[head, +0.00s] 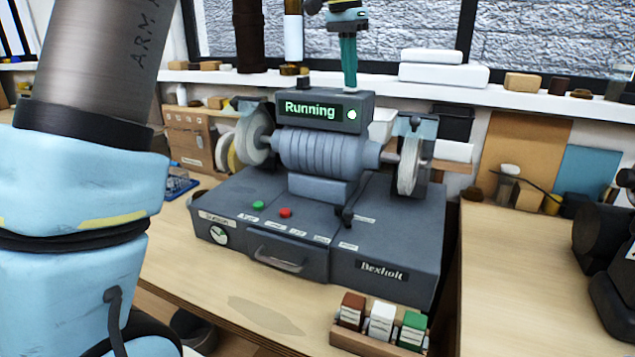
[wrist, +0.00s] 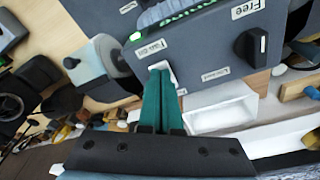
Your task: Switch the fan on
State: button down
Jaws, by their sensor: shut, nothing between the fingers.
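A dark grey bench machine labelled Bexholt (head: 385,262) stands on the wooden bench, with a grinding wheel at each side. Its display (head: 318,111) reads "Running" in green beside a lit green lamp. My gripper (head: 349,84) points down behind the display box in the head view. In the wrist view my gripper's teal fingers (wrist: 160,76) are together and empty, with their tips at a small white part (wrist: 161,66) on the machine's back. The tips partly cover it, and I cannot tell whether they touch. No fan is plainly recognisable.
A black knob (wrist: 257,46) sits near a "Free" label. The machine's front has a green button (head: 258,205), a red button (head: 286,212) and a black lever (head: 348,212). A white tray (wrist: 222,108) lies beside the fingers. A wooden block rack (head: 350,343) stands in front.

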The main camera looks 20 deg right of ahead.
notch_tip(320, 180, up, 7)
jog(key=p, duration=0.7)
dwell(0.3)
jog(key=shift+f, duration=0.1)
